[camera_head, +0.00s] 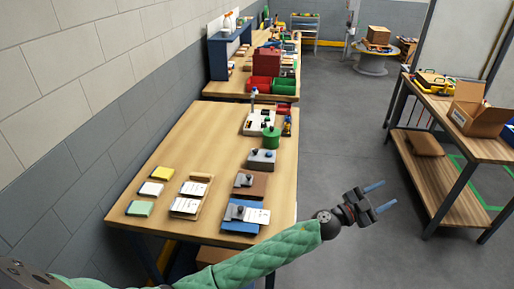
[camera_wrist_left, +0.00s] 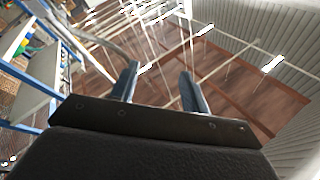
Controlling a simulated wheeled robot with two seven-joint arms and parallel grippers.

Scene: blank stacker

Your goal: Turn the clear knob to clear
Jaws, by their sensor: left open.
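My left gripper (camera_head: 380,197) is open and empty, held out over the floor to the right of the near wooden table (camera_head: 150,130). Its two bluish fingers stand apart in the left wrist view (camera_wrist_left: 160,70), with nothing between them. On the table's right side, a small grey box with a dark knob (camera_head: 262,157) sits behind a brown board with a grey fixture (camera_head: 245,182). Nearer still is a blue board with a grey knobbed fixture (camera_head: 236,212). No label is readable, so I cannot tell which one is the clear knob. My right gripper is out of view.
A green cylinder (camera_head: 271,137) and a white panel (camera_head: 258,122) stand farther back on the table. Yellow, white and green pads (camera_head: 151,188) and papers on boards (camera_head: 190,196) lie at left. A shelf table with an open carton (camera_head: 478,110) stands right. Grey floor between is clear.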

